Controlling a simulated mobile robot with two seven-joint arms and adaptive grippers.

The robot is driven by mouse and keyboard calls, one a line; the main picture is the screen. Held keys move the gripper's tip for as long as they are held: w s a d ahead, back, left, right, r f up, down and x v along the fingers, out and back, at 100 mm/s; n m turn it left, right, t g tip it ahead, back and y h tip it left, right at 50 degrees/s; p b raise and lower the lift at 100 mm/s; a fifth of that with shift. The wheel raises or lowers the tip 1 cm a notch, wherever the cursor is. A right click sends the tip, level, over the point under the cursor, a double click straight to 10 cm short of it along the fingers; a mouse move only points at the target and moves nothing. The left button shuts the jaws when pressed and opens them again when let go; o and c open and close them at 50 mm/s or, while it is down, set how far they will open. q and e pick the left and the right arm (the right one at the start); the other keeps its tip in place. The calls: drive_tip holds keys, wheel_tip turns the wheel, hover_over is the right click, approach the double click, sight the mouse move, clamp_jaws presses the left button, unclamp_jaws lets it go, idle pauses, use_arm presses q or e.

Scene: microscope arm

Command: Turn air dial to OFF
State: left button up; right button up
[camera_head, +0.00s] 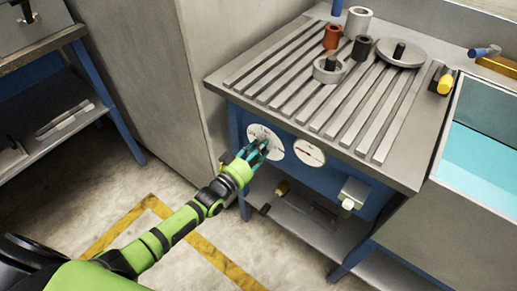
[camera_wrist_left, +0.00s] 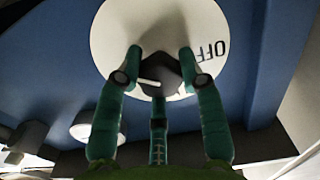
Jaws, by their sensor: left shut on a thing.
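The air dial is a dark knob (camera_wrist_left: 157,72) with a pale pointer line, on a round white plate (camera_head: 266,143) on the blue front of the bench. The word OFF shows on the plate (camera_wrist_left: 150,25) in the left wrist view, to the right of the knob. My left gripper (camera_head: 262,147) is at this plate, its green fingers around the knob; in the left wrist view the fingers (camera_wrist_left: 160,70) are closed on it from both sides and below. The pointer line lies roughly level in that view, its exact setting unclear. My right gripper is not in view.
A second white dial (camera_head: 309,152) with a reddish bar is just right of the first. A grey box with a white knob (camera_head: 351,194) is further right. The slatted bench top (camera_head: 330,85) bears several cylinders. A lower shelf (camera_head: 300,215) sits beneath; open floor lies left.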

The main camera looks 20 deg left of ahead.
use_arm(q)
drive_tip(key=shift+n, duration=0.8)
drive_tip(key=o, duration=1.2)
drive_tip(key=shift+c, duration=0.2)
drive_tip(key=v, duration=1.2)
